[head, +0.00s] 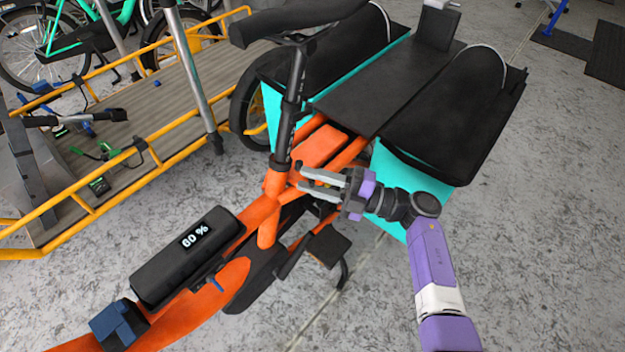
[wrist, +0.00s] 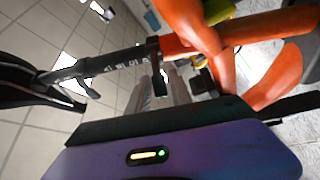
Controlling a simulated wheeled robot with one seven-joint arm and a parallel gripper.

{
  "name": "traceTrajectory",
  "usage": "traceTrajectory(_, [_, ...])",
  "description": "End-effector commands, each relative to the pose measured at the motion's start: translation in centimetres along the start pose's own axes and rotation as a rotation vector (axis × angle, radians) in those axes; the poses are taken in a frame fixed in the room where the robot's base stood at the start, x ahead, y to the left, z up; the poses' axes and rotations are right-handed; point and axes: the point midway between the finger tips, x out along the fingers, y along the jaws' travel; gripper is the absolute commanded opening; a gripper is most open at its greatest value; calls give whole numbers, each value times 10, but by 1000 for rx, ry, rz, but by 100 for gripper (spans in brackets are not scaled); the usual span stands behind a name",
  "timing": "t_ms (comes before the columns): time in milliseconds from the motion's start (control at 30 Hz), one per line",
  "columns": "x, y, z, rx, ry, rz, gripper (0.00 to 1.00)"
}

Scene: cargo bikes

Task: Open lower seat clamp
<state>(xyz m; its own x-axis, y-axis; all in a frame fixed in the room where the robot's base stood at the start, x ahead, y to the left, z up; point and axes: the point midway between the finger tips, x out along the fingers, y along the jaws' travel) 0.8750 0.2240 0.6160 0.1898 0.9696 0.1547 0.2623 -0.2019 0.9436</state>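The orange cargo bike (head: 268,222) stands in the middle of the head view with its black seat post (head: 291,105) rising from the frame. The lower seat clamp (head: 280,162) is a dark collar where the post enters the orange seat tube. In the wrist view the clamp (wrist: 154,72) shows as a dark piece between post and orange tube. My gripper (head: 300,178) reaches in from the right, its grey fingers spread a little and empty, with the tips close beside the clamp. Whether they touch it cannot be told. The clamp lever's exact position is unclear.
The black saddle (head: 295,20) is above the post. Black bags with teal sides (head: 415,175) lie behind and right of my gripper. A battery (head: 187,257) reading 60 % sits on the frame. A yellow-railed cargo platform (head: 150,95) stands left.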

Motion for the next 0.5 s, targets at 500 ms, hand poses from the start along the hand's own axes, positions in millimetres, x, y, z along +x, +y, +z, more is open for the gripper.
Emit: traceTrajectory(500, [-15, 1, 1, 1, -3, 2, 38])
